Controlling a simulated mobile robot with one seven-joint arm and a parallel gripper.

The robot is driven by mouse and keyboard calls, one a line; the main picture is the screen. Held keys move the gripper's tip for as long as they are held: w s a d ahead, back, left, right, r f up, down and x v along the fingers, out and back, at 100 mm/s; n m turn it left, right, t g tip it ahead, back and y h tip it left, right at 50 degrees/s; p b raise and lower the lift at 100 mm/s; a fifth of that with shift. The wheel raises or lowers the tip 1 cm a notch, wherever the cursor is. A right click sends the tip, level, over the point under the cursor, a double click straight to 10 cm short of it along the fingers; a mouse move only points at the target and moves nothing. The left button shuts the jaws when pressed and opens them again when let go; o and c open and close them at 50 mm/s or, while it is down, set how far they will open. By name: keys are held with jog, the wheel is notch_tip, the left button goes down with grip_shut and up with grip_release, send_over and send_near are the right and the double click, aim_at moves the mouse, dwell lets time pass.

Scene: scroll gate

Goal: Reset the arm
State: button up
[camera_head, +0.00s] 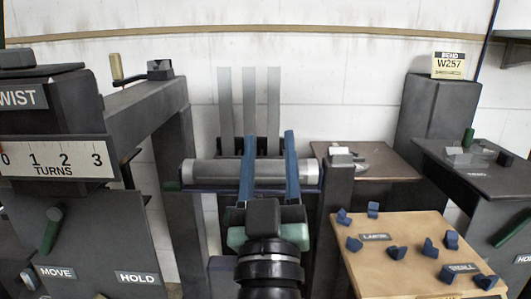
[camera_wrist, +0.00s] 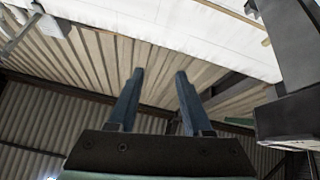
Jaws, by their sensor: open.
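My gripper (camera_head: 268,150) stands upright in the lower middle of the head view, with its two blue fingers apart and nothing between them. Behind the fingers lies a horizontal grey roller (camera_head: 213,172) on a dark frame; I cannot tell whether the fingers touch it. In the wrist view my gripper (camera_wrist: 160,85) shows its two blue fingers apart, pointing up toward a ribbed ceiling (camera_wrist: 95,50). No object is held.
At left stands a dark station with a TURNS scale (camera_head: 52,158) and a green handle (camera_head: 51,230). At right a wooden table (camera_head: 400,240) bears several blue blocks (camera_head: 397,252). A W257 sign (camera_head: 448,65) tops a dark cabinet (camera_head: 432,112). Three grey strips (camera_head: 249,100) rise behind the roller.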

jog(key=s+r+m+t, duration=0.2)
jog(key=s+r+t, duration=0.1)
jog(key=s+r, duration=1.3)
jog(key=w+r+p, duration=0.3)
jog(key=r+p, duration=3.5)
jog(key=shift+a+r, duration=0.3)
jog(key=shift+r, duration=0.1)
